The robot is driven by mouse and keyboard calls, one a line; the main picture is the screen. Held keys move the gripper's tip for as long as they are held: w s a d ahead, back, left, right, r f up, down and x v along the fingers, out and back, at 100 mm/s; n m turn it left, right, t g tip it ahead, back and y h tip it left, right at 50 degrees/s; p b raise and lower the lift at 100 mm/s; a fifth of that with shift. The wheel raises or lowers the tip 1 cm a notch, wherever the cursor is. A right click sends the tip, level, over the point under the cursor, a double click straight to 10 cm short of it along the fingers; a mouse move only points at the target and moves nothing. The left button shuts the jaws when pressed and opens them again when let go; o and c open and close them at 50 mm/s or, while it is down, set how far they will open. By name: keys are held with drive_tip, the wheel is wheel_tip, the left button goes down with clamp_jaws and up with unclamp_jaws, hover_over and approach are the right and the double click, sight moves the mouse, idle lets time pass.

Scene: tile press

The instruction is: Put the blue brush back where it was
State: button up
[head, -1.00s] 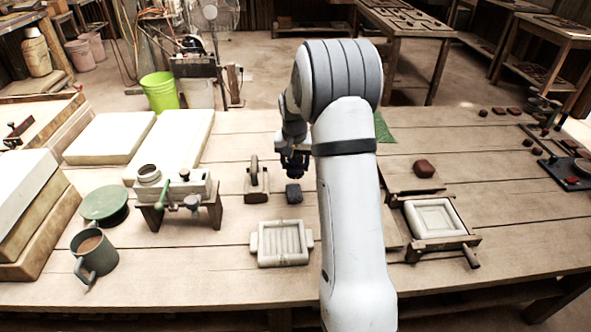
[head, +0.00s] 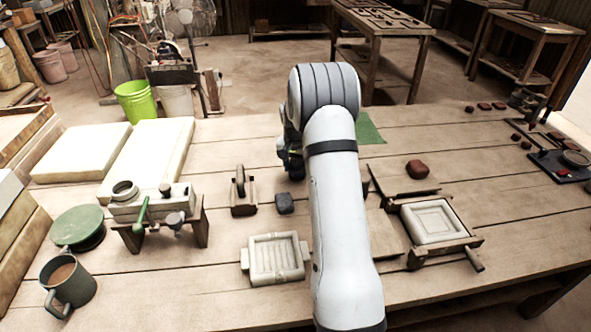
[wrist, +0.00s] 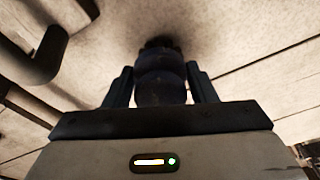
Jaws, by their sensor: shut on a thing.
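My gripper (wrist: 161,88) is shut on a dark blue, rounded thing, which I take to be the blue brush (wrist: 162,80). Its far end is dark and lies against or just over a pale wooden surface, with a shadow around it; I cannot tell whether it touches. In the head view my gripper (head: 291,163) is mostly hidden behind my arm, over the far middle of the table. The brush cannot be made out there.
A dark grey lump (head: 284,203) lies nearer than my gripper. A wooden block with a handle (head: 243,190) and a small press (head: 155,208) stand to its left. A pale mould (head: 276,259) lies in front. A green cloth (head: 369,129) lies behind my arm.

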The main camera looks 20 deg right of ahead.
drive_tip(key=shift+f, duration=0.55)
drive_tip(key=shift+f, duration=0.2)
drive_tip(key=o, duration=0.9)
drive_tip(key=shift+r, duration=0.1)
